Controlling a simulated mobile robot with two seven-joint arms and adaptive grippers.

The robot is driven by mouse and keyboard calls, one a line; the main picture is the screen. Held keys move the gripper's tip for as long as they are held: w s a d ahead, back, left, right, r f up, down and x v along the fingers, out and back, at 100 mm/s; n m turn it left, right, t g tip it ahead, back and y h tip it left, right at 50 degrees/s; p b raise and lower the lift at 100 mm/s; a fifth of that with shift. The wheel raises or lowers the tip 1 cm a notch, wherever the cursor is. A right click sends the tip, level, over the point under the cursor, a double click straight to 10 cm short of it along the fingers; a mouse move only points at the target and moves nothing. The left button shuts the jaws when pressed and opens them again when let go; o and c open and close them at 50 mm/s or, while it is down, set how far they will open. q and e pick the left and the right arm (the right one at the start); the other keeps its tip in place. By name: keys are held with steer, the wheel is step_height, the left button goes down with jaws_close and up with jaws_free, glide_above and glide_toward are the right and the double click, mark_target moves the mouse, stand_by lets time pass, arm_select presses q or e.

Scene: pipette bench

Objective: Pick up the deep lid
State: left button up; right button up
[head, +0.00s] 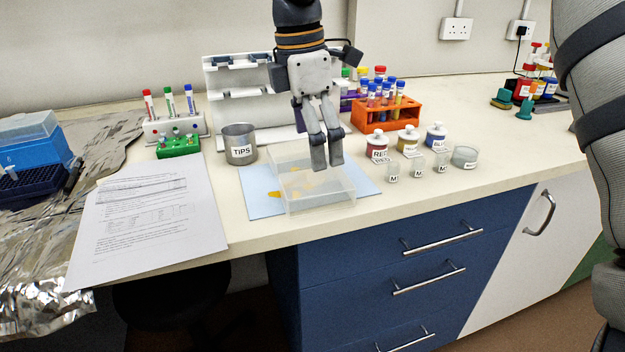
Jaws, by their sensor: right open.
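A clear, box-shaped deep lid (335,196) is on the light blue mat (258,203) near the front of the bench. Small yellow bits show through its clear walls; I cannot tell if they lie inside or under it. My right gripper (327,158) comes down from the top of the head view, fingers pointing down. It is open, with its fingertips over the back part of the lid. The fingers hide part of the lid's back edge, and I cannot tell whether they touch it. My left gripper is not in view.
A metal TIPS cup (240,144) stands left of the lid. Small jars, such as the red-labelled one (377,146), stand to the right. An orange tube rack (388,116) and a white pipette stand (228,88) are behind. Paper sheets (150,215) lie left.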

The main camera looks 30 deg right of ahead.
mark_target(316, 175)
steer(key=f, duration=0.7)
steer(key=shift+w+d, duration=0.1)
steer(key=shift+d, duration=0.3)
steer(key=c, duration=1.1)
